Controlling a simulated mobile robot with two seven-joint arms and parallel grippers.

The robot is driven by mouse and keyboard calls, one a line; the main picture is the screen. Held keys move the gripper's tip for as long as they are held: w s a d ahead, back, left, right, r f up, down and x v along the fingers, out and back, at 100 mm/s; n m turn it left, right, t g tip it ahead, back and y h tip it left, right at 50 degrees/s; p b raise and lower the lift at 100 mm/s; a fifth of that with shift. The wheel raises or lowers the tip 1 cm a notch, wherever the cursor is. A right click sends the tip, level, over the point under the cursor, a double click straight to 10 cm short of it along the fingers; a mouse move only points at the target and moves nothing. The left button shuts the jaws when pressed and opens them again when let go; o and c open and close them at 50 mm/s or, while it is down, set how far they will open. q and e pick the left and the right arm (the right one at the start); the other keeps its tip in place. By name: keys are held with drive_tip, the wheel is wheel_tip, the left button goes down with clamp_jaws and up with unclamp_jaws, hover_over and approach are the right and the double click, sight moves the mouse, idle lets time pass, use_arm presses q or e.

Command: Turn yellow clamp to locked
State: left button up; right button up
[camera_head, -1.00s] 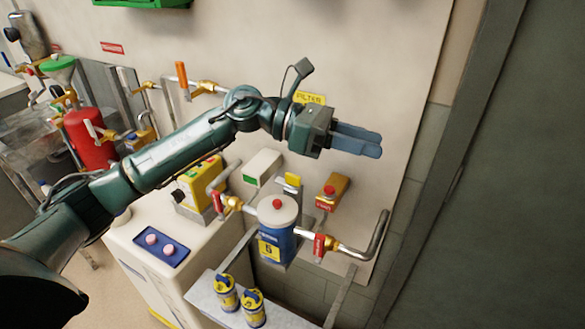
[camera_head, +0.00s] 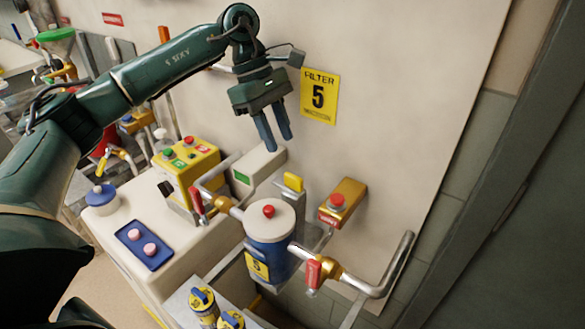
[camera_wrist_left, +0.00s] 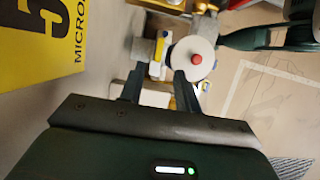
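The yellow clamp (camera_head: 293,182) is a small yellow handle on a grey bracket by the wall, just behind the blue filter housing (camera_head: 268,250) with its white lid and red knob. In the left wrist view the yellow clamp (camera_wrist_left: 160,48) shows ahead of the fingers, beside the white lid (camera_wrist_left: 193,66). My left gripper (camera_head: 277,142) points down, above and a little left of the clamp in the head view. Its two fingers are apart with nothing between them, and it does not appear to touch the clamp. My right gripper is not in view.
A yellow box with a red button (camera_head: 340,203) is right of the clamp. A grey-white box (camera_head: 257,168) is left of it. Pipes with red-handled valves (camera_head: 313,274) flank the housing. A yellow "Filter 5" sign (camera_head: 319,96) is on the wall.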

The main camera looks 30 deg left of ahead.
sight(293, 176)
use_arm(q)
drive_tip(key=x, duration=0.8)
drive_tip(key=shift+d+f+p, duration=0.15)
drive_tip(key=shift+p, duration=0.25)
clamp_jaws()
